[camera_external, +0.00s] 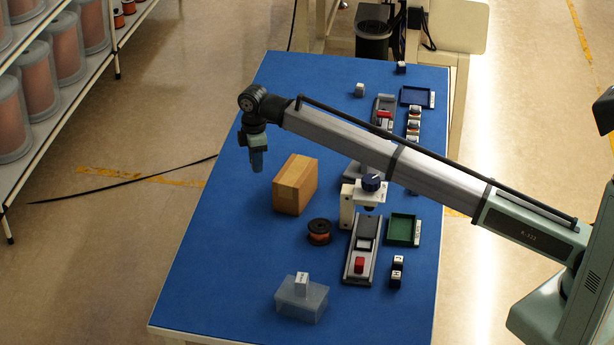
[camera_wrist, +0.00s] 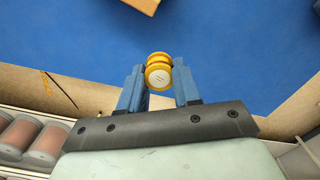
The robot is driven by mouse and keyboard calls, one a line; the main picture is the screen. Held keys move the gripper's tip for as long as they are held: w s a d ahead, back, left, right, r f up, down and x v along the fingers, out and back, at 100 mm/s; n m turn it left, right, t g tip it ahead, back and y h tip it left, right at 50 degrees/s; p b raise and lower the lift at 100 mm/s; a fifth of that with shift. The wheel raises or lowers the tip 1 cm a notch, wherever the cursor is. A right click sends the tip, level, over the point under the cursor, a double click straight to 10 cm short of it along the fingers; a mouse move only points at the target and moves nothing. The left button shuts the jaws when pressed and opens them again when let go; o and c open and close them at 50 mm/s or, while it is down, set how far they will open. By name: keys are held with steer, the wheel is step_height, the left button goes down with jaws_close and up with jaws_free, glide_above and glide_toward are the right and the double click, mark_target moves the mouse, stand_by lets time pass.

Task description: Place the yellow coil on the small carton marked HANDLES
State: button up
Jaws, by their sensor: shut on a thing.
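The yellow coil (camera_wrist: 158,71) is between the two blue fingers of my gripper (camera_wrist: 159,85) in the wrist view, with its pale round end face toward the camera. In the external view my gripper (camera_external: 257,164) points down above the blue table, left of the brown carton; the coil cannot be made out there. The brown carton (camera_external: 286,199) stands on the table with a paler tape strip on its top, which looks bare. No marking on it can be read. A corner of it shows at the top of the wrist view (camera_wrist: 146,4).
A dark spool with orange winding (camera_external: 319,231) stands in front of the carton. A clear box (camera_external: 301,304) with a white block on top is near the front. A press with a dark knob (camera_external: 371,183) and a green tray (camera_external: 403,230) are to the right. The table's left side is clear.

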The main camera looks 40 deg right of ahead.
glide_toward(294, 171)
steer(key=w+a+r, duration=0.2)
steer(key=w+r, duration=0.1)
steer(key=s+d, duration=0.2)
steer(key=shift+s+d+f+n, duration=0.15)
steer(key=shift+f+n, duration=0.5)
steer(key=shift+f, duration=0.9)
steer(key=shift+s+a+f+n, duration=0.15)
steer(key=shift+f+n, duration=0.45)
steer(key=shift+f, duration=0.95)
steer(key=shift+s+d+f+n, duration=0.15)
steer(key=shift+f+n, duration=0.5)
steer(key=shift+f, duration=0.9)
steer(key=shift+f, duration=0.15)
steer(key=o, duration=1.1)
steer(key=shift+c, duration=0.2)
step_height(294, 171, up, 12)
